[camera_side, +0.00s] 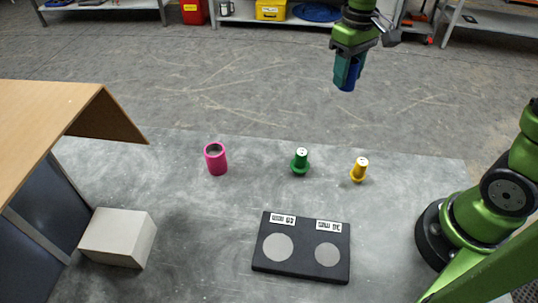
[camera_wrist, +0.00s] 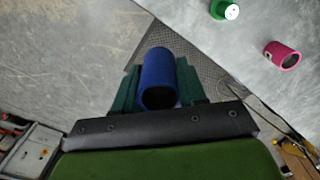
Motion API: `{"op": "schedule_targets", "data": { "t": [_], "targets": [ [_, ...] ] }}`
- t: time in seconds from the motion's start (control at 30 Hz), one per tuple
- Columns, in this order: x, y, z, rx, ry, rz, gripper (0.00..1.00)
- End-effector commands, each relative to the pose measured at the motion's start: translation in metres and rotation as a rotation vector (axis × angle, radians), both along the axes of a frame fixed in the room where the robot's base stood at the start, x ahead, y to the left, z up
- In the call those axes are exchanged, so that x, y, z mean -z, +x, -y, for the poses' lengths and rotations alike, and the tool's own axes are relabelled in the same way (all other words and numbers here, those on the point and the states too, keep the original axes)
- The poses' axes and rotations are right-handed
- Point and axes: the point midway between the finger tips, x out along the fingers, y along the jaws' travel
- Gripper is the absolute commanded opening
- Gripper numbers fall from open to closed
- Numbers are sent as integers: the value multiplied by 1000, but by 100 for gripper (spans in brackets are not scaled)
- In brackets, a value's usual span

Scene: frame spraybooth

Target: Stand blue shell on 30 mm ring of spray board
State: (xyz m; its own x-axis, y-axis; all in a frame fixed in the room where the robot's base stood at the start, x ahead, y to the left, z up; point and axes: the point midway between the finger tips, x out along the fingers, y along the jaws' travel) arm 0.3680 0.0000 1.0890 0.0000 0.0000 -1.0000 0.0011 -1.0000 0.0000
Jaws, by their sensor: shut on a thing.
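The blue shell (camera_wrist: 158,75) is a hollow cylinder held between the teal fingers of my gripper (camera_wrist: 157,88) in the wrist view. In the side view the blue shell (camera_side: 349,75) shows in my gripper (camera_side: 348,68), high up at the back, well above the table. My gripper is shut on the shell. The black spray board (camera_side: 300,271) lies flat at the front middle of the table. It has two bare grey discs: a larger one labelled 40 mm (camera_side: 278,247) at left, and a smaller one labelled 30 mm (camera_side: 327,254) at right.
A pink hollow cylinder (camera_side: 216,160), a green peg (camera_side: 300,162) and a yellow peg (camera_side: 360,170) stand behind the board. A pale block (camera_side: 118,238) sits at front left beside a wooden panel (camera_side: 50,110). The table between the board and pegs is clear.

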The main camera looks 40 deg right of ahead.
Motion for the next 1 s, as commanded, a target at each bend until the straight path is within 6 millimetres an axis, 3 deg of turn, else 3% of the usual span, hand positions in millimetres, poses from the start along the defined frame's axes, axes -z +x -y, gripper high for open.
{"op": "schedule_targets", "data": {
  "t": [0.13, 0.23, 0.43, 0.47, 0.7, 0.83, 1.0],
  "targets": [
    [0, 0, -3, -7, 0, 1, 8],
    [-1, 0, -18, -47, 0, 4, 8],
    [7, -24, -89, -232, 3, -15, 8],
    [10, -31, -102, -253, 2, -18, 2],
    [38, -107, -191, -264, -10, -34, 1],
    [55, -156, -222, -179, -19, -31, 1],
    [74, -203, -237, 4, -24, -20, 1]
  ]
}}
